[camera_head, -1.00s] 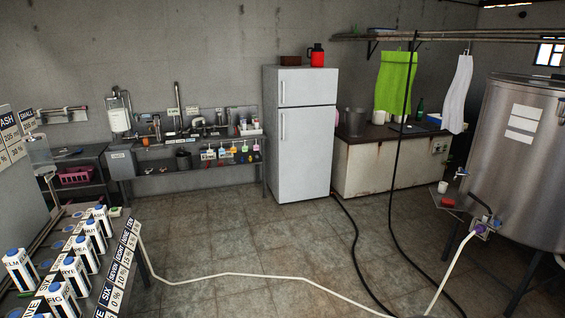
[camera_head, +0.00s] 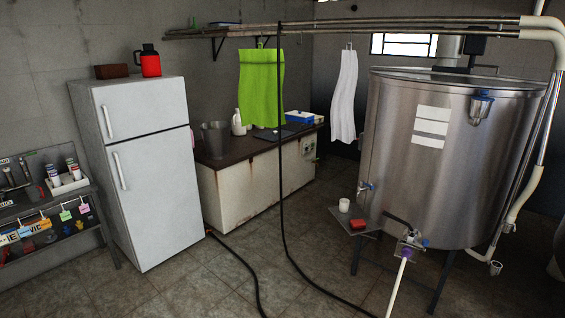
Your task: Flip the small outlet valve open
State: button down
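A large steel bulk tank (camera_head: 395,140) stands on legs at the right. A small valve (camera_head: 366,187) with a blue part sticks out of its lower left side, above a small shelf. It is too small to tell whether its handle is open or shut. A larger outlet fitting (camera_head: 408,245) with a blue knob and a purple collar sits low on the tank front, with a pale hose (camera_head: 397,285) running down from it. My gripper is not in view.
The small shelf (camera_head: 350,222) beside the tank holds a white cup (camera_head: 344,205) and a red block (camera_head: 359,223). A black hose (camera_head: 281,150) hangs down and runs over the floor. A fridge (camera_head: 150,180) and a long counter (camera_head: 262,190) stand left. Open floor (camera_head: 190,285) lies in front.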

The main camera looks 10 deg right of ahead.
aim_at(395, 218)
jog(key=i+l+z, duration=0.15)
jog(key=i+z, duration=0.25)
jog(key=i, duration=0.15)
jog(key=i+z, duration=0.4)
jog(key=i, duration=0.15)
jog(key=i+l+u, duration=0.4)
jog(key=i, duration=0.2)
jog(key=i+l+u, duration=0.35)
jog(key=i, duration=0.2)
